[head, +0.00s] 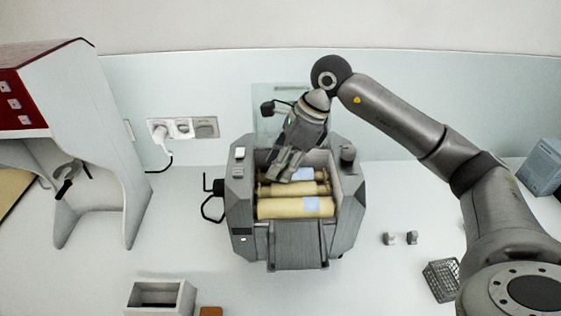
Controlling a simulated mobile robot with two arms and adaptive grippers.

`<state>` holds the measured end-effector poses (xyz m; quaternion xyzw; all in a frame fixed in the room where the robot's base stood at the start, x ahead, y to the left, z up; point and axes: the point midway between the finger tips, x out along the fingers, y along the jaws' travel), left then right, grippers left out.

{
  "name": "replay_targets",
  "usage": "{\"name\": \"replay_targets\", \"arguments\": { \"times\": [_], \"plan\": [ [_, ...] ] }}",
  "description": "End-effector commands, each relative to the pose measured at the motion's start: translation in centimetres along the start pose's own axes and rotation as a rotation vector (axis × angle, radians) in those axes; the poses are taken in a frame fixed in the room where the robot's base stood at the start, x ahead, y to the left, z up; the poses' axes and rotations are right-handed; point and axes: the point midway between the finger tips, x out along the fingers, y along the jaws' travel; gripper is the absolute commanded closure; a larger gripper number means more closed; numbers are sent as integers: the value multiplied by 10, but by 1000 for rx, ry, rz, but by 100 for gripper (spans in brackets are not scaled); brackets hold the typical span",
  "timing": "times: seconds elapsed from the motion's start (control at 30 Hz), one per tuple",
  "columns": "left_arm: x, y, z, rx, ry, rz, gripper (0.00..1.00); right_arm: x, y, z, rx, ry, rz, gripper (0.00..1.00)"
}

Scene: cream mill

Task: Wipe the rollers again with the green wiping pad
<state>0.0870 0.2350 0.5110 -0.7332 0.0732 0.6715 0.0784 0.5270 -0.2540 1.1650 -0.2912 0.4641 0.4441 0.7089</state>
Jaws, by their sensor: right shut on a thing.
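The roller mill (297,241) stands in the middle of the counter with its top open. Its cream-coloured rollers (283,208) lie side by side inside; pale blue patches show on the front roller and on one farther back. My right gripper (286,166) reaches down from behind over the back rollers, shut. The green wiping pad is not clearly visible; the fingers hide most of what they hold. I cannot tell whether it touches a roller. My left gripper is not in view.
A white stand with a red panel (20,100) is at the left. A grey open box (160,296) is at the front left. A wire basket (441,281) and two small grey pieces (401,239) lie right of the mill. A power socket (183,128) is behind.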

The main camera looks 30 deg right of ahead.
Motion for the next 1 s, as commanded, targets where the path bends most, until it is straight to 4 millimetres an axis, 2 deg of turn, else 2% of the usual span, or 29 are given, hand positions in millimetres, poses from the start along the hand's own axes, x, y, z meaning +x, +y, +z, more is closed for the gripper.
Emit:
{"name": "replay_targets", "arguments": {
  "times": [0.1, 0.43, 0.77, 1.0],
  "plan": [
    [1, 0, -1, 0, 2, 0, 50, 0, 0, 0, 1, 0, 0, 88],
    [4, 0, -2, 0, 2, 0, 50, 3, -19, -2, 1, 1, 0, 88],
    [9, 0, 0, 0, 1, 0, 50, 2, 1, -1, 0, 2, 0, 88],
    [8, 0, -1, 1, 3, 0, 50, 1, 2, -1, 0, 1, 1, 88]
  ]
}}
